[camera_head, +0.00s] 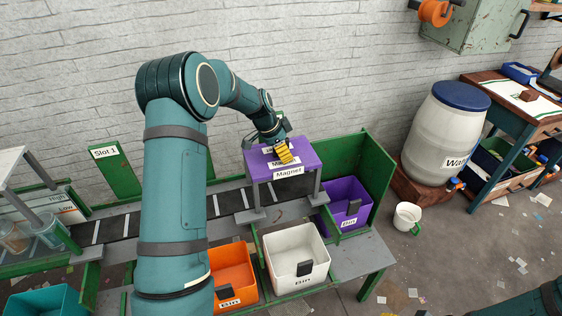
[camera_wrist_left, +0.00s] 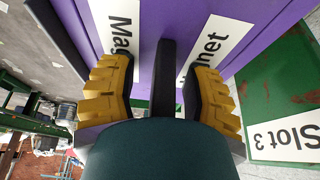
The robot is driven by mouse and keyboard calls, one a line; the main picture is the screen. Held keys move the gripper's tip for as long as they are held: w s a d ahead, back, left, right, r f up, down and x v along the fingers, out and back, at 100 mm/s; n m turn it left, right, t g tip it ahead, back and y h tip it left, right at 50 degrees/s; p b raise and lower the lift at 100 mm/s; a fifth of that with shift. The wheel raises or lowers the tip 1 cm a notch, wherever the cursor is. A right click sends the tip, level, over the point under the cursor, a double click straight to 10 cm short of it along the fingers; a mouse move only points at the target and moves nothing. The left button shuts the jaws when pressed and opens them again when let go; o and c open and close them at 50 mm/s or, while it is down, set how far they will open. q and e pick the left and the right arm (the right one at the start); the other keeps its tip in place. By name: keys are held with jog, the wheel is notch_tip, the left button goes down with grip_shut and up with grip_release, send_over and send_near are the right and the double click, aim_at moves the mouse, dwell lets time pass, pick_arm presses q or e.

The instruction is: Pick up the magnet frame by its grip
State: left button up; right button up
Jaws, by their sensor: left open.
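The magnet frame (camera_head: 308,158) is a purple-topped gantry on grey legs, labelled "Magnet", standing over the belt. In the left wrist view its purple top (camera_wrist_left: 230,25) fills the upper part. Its grip (camera_wrist_left: 166,70) is a dark upright bar there, between the yellow-padded fingers. My left gripper (camera_head: 284,153) is over the frame's top and open. In the left wrist view the left gripper (camera_wrist_left: 158,85) has one finger on each side of the grip, with gaps visible on both sides. In the head view the gripper hides the grip. My right gripper is out of view.
The dark belt (camera_head: 112,228) runs under the frame. Orange (camera_head: 236,262), white (camera_head: 294,250) and purple (camera_head: 346,194) bins stand along its front and right. A green panel (camera_head: 378,182) rises at the right end. A white mug (camera_head: 407,217) and a barrel (camera_head: 441,130) stand farther right.

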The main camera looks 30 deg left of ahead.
pick_arm(q)
grip_shut()
jog(key=shift+r, duration=0.2)
notch_tip(320, 180, up, 9)
jog(key=shift+f+p, duration=0.1)
jog(key=shift+p, duration=0.2)
jog(key=shift+s+d+r, duration=0.1)
jog(key=shift+d+r, duration=0.1)
jog(key=shift+r, duration=0.1)
jog(key=s+d+b, duration=0.5)
jog(key=s+d, duration=0.5)
jog(key=d, duration=0.2)
jog(key=shift+s+d+r, duration=0.2)
jog(key=shift+s+d, duration=0.1)
jog(key=shift+s, duration=0.1)
